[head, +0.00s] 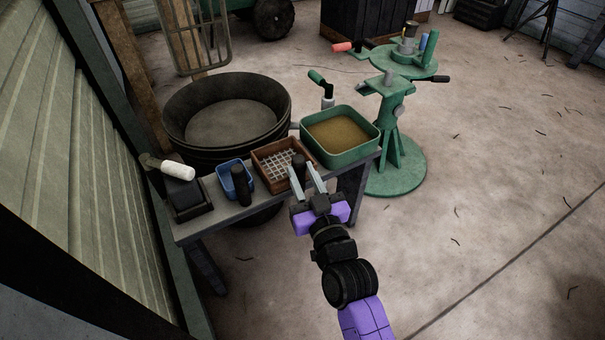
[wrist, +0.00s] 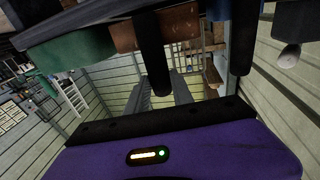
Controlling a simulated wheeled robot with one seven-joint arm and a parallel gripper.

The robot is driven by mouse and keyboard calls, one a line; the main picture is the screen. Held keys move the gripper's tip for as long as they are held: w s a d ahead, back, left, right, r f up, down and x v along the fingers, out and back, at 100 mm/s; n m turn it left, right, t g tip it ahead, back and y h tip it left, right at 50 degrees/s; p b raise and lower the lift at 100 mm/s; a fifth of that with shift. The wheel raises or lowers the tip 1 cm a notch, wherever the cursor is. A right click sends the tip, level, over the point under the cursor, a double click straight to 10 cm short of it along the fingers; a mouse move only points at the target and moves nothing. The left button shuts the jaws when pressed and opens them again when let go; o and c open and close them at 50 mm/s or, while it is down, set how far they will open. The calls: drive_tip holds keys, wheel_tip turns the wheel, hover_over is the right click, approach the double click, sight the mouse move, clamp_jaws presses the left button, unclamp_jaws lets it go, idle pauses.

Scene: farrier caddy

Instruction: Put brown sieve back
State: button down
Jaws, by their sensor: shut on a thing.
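The brown sieve (head: 268,152) has a pale grid mesh and a black handle. In the head view it is on or just above the bench, between the blue container and the green tray; I cannot tell if it touches the bench. My gripper (head: 303,170) is at the bench's front edge, its two grey fingers shut on the sieve's black handle (wrist: 152,52). In the wrist view the sieve's brown side (wrist: 180,28) shows at the top, beyond the fingers. The fingers partly hide the handle in the head view.
The narrow bench (head: 212,222) also holds a green tray (head: 352,156) of brown grains, a blue container (head: 225,184) with a black handle, and a white-handled brush (head: 177,170). A large dark tub (head: 185,135) stands behind. A green stand (head: 395,165) is at the right.

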drive_tip(key=shift+f+b, duration=0.4)
drive_tip(key=c, duration=1)
unclamp_jaws()
drive_tip(key=shift+c, duration=0.2)
drive_tip(key=v, duration=0.7)
drive_tip(key=shift+s+d, duration=0.2)
drive_tip(key=shift+s, duration=0.2)
drive_tip(key=shift+f, duration=0.1)
